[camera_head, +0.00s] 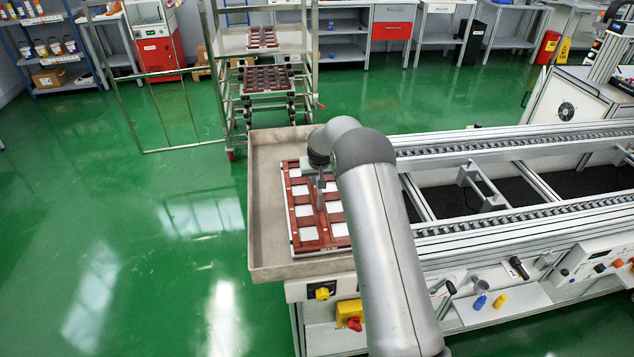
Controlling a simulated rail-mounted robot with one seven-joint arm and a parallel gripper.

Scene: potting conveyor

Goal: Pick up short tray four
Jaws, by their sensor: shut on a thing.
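A reddish-brown tray (308,237) with several pale square cells lies in a beige open-topped bin (266,262) at the left end of the conveyor. My arm reaches over the bin from the front right and hides part of the tray's right side. My gripper (320,187) points down at the tray's middle bar and is shut on it. The fingertips are small and partly hidden by my wrist. The tray looks flat; I cannot tell whether it is clear of the bin floor. No number is readable on it.
A metal rack (232,100) behind the bin holds a brown tray (262,37) on its top shelf and a dark-celled tray (266,79) below. The conveyor (520,215) runs to the right. Green floor to the left is free.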

